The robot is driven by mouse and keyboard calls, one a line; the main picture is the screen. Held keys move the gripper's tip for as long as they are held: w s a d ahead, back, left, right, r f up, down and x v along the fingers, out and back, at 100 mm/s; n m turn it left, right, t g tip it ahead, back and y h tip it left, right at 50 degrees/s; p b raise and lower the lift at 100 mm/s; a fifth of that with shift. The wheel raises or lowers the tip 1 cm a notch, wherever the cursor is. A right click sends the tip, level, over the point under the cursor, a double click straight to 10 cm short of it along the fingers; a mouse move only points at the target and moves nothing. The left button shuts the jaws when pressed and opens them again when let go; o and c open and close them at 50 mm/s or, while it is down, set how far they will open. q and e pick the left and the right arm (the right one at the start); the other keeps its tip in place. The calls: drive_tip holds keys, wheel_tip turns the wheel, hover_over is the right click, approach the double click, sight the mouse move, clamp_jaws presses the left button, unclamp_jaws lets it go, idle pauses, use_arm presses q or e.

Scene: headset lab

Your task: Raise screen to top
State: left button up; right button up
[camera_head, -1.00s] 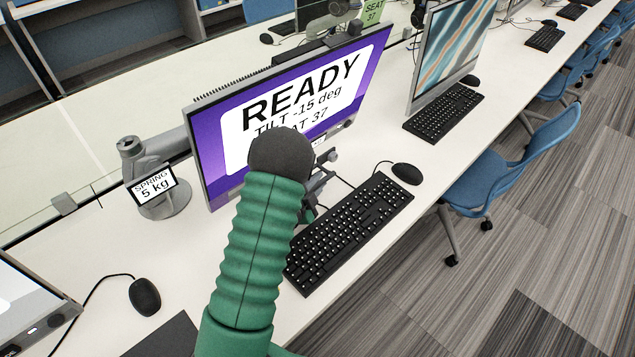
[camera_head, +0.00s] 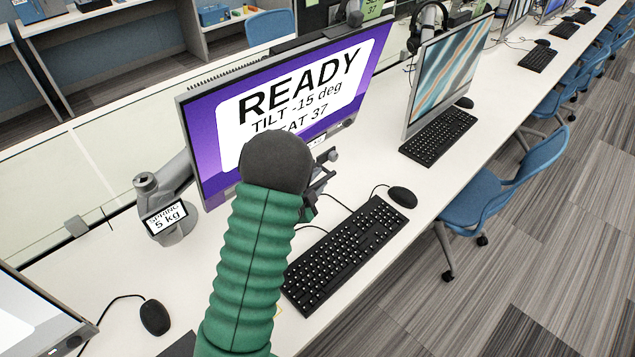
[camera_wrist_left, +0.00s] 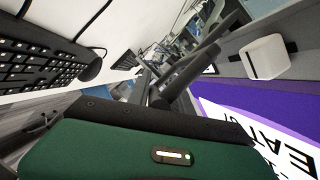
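The screen (camera_head: 215,165) on the desk has a purple display reading "READY", "TILT -15 deg" and "SEAT 37". It is carried by a grey monitor arm (camera_head: 177,172) at its left, with a tag (camera_head: 166,217) reading "SPRING 5 kg". My left gripper (camera_head: 322,178) is at the screen's lower edge, partly hidden behind my dark wrist. In the left wrist view its dark fingers (camera_wrist_left: 190,72) are close to the lower bezel and a white block (camera_wrist_left: 265,57). I cannot tell whether they grip the edge. My right gripper is out of view.
A black keyboard (camera_head: 345,252) and mouse (camera_head: 402,196) lie in front of the screen. A neighbouring monitor (camera_head: 447,75) stands to the right. Another monitor (camera_head: 35,320) is at the lower left, with a mouse (camera_head: 155,317). A blue chair (camera_head: 505,190) stands at the desk's right edge.

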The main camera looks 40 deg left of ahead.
use_arm(q)
drive_tip(key=shift+o, duration=0.8)
drive_tip(key=shift+f, duration=0.1)
drive_tip(key=v, duration=0.5)
drive_tip(key=shift+s, duration=0.2)
drive_tip(key=p+v, duration=1.1)
drive_tip(key=p, duration=0.2)
drive_tip(key=shift+s, duration=0.25)
drive_tip(key=shift+w+d, duration=0.1)
drive_tip(key=shift+d, duration=0.05)
